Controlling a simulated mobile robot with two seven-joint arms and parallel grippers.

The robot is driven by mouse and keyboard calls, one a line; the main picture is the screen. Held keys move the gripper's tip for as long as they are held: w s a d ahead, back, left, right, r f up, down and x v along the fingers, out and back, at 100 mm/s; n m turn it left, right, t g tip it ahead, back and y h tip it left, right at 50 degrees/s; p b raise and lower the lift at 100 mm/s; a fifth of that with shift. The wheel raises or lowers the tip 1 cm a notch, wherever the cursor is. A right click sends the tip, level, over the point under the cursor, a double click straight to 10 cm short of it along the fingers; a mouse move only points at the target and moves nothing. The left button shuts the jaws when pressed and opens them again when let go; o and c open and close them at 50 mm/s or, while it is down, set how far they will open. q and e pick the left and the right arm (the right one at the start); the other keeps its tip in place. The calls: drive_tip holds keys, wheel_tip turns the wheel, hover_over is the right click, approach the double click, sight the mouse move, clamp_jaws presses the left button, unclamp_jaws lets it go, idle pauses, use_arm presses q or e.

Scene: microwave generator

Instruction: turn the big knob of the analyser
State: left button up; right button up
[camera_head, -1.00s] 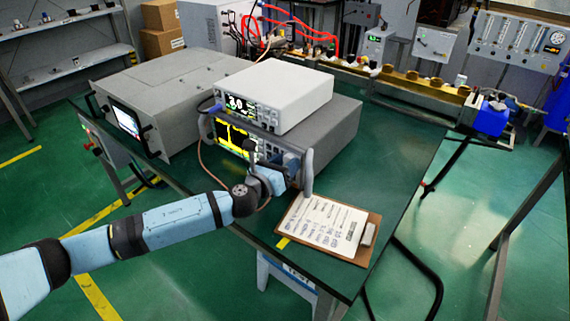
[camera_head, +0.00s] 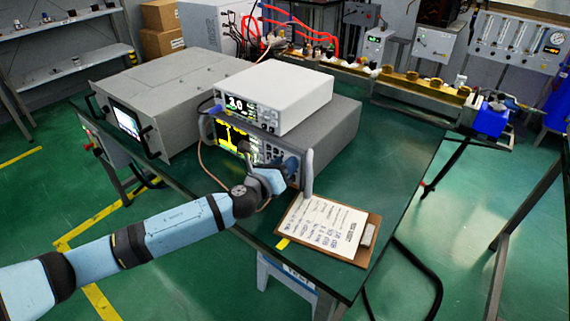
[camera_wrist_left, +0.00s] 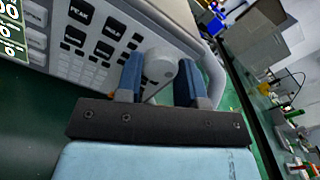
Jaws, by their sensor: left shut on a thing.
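The analyser (camera_head: 338,128) is the grey instrument with a yellow trace on its screen, on the green bench under a white unit. Its front panel with printed buttons shows in the left wrist view (camera_wrist_left: 62,62). The big grey knob (camera_wrist_left: 160,66) is at the panel's right end, near the side handle. My left gripper (camera_wrist_left: 160,82) has one blue finger on each side of the knob and is shut on it. In the head view the left gripper (camera_head: 289,168) is at the panel's lower right, and the knob is hidden there. My right gripper is not in view.
The white unit (camera_head: 278,92) sits on the analyser. A clipboard with paper (camera_head: 328,224) lies just right of my left gripper, near the bench edge. A large grey cabinet (camera_head: 165,95) stands to the left. The bench (camera_head: 385,180) is clear on the right.

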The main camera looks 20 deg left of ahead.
use_arm(q)
drive_tip(key=n+p, duration=0.1)
drive_tip(key=n, duration=0.5)
drive_tip(key=shift+n, duration=0.3)
drive_tip(key=n+p, duration=0.2)
drive_tip(key=n, duration=0.2)
drive_tip(key=shift+r+n, duration=0.15)
drive_tip(key=shift+n, duration=0.15)
drive_tip(key=n+p, duration=0.1)
drive_tip(key=n, duration=0.1)
drive_tip(key=shift+n, duration=0.3)
drive_tip(key=n+p, duration=0.2)
drive_tip(key=shift+n, duration=0.3)
drive_tip(key=shift+n+p, duration=0.45)
drive_tip(key=shift+n, duration=0.35)
drive_tip(key=shift+n+p, duration=0.5)
drive_tip(key=shift+n, duration=0.9)
drive_tip(key=shift+n+p, duration=0.3)
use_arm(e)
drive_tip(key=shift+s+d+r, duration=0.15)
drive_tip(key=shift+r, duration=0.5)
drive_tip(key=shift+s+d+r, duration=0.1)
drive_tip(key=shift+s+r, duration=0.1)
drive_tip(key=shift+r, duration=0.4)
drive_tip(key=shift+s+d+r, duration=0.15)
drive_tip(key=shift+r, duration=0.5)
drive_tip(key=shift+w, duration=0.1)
